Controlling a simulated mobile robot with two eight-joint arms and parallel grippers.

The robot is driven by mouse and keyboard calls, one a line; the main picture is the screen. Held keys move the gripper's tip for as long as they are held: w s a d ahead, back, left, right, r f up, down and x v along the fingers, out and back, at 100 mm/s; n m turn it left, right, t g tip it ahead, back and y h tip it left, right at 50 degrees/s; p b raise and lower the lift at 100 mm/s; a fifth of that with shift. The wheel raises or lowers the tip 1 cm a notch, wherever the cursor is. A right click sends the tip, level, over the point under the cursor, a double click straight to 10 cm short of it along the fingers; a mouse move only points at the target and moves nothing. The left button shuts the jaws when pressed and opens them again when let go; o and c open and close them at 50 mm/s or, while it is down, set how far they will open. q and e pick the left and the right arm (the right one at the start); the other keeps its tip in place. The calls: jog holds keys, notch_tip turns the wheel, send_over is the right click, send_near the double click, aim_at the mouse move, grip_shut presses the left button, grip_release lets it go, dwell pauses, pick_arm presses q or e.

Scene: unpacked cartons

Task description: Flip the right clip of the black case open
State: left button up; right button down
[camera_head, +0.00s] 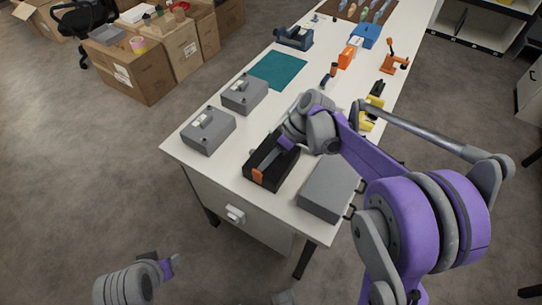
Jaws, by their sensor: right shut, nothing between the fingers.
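The black case (283,177) lies on the white table near its front edge. One orange clip (257,176) shows at its front edge, toward the left. I cannot make out a second clip. My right gripper (271,157) is over the case with its fingers pointing down and left onto it. It is shut with nothing in it. Its dark fingertips blend with the case, so I cannot tell whether they touch it. The gripper and wrist hide the back part of the case. My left gripper (168,266) is low at the bottom left, off the table and away from the case.
The white table (222,142) carries two grey cases (208,131) (244,94) to the left. A larger grey box (326,188) stands close on the right of the black case. A teal mat (278,70) and several tools lie farther back. Cartons (128,68) stand on the floor.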

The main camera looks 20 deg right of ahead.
aim_at(258, 173)
jog(key=shift+s+a+r+h+p, duration=0.15)
jog(key=shift+s+a+h+p, duration=0.15)
jog(key=shift+h+p, duration=0.1)
dwell(0.5)
jog(key=shift+s+a+r+t+h+p, duration=0.2)
jog(key=shift+s+a+t+h+p, duration=0.15)
jog(key=shift+t+h, duration=0.25)
jog(key=shift+s+a+n+t+h+p, duration=0.3)
jog(key=shift+a+n+t+h+p, duration=0.1)
jog(key=shift+a+t+h, duration=0.15)
jog(key=shift+s+a+f+n+t+h, duration=0.15)
jog(key=shift+s+a+t+h, duration=0.25)
jog(key=shift+t+h, duration=0.2)
jog(key=shift+s+a+f+n+t+h, duration=0.15)
jog(key=shift+s+a+t+h, duration=0.25)
jog(key=shift+h, duration=0.25)
jog(key=shift+w+d, duration=0.15)
jog(key=shift+w, duration=0.05)
jog(key=shift+w+d+f, duration=0.25)
jog(key=shift+w+d, duration=0.1)
jog(key=shift+d, duration=0.15)
jog(key=shift+r, duration=0.1)
